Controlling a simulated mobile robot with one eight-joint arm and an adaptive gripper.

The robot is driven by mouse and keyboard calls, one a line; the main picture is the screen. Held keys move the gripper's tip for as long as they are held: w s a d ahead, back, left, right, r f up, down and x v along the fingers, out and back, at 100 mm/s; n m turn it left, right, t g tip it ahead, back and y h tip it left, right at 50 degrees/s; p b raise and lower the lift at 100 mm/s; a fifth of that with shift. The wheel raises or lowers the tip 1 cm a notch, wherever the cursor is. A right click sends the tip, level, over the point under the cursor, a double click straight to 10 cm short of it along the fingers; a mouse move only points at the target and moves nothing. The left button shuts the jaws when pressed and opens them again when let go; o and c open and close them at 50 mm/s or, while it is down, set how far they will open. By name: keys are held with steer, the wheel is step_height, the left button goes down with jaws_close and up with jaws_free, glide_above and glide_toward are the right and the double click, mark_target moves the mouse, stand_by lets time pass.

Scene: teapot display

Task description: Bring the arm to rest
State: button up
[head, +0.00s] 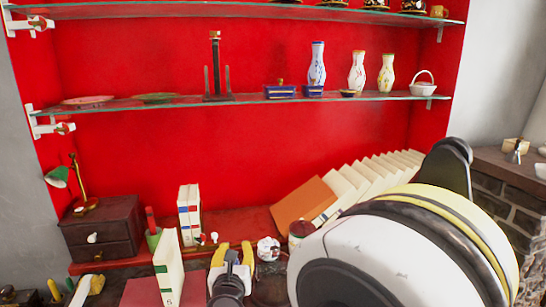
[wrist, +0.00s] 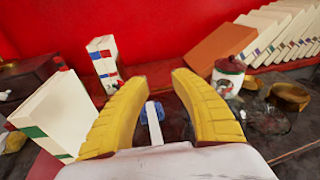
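My gripper (head: 234,247) is low at the front of the red niche, over the dark desk top, with its yellow fingers pointing away from me. In the wrist view my gripper (wrist: 157,84) has its two fingers spread apart. A small blue and white thing (wrist: 153,113) shows in the gap between them. I cannot tell what it is, and neither finger visibly grips it. My own large white and yellow arm part hides the lower right of the head view.
White books stand left of my gripper, one (head: 168,268) close by and a pair (head: 189,212) behind. A red-lidded jar (wrist: 228,76) and leaning books (head: 370,182) are on the right. A glass shelf (head: 240,101) with vases hangs above. A dark drawer box (head: 102,228) stands left.

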steer(key=s+d+m+g+h+b, duration=0.2)
steer(key=s+d+m, duration=0.1)
steer(key=d+m, duration=0.7)
steer(key=s+d+m+g+h+b, duration=0.1)
steer(key=s+d+m+g+b, duration=0.15)
steer(key=d+m, duration=0.65)
steer(key=s+d+f+m+g+y+b, duration=0.1)
steer(key=s+d+f+m+g, duration=0.1)
steer(key=s+d+m, duration=0.3)
steer(key=s+d+f+m+g+y+b, duration=0.1)
steer(key=s+d+f+m, duration=0.4)
steer(key=s+m, duration=0.8)
steer(key=s+g+b, duration=0.1)
steer(key=s, duration=0.1)
steer(key=shift+s+f+g, duration=0.15)
steer(key=shift+s+g, duration=0.15)
steer(key=shift+g, duration=0.05)
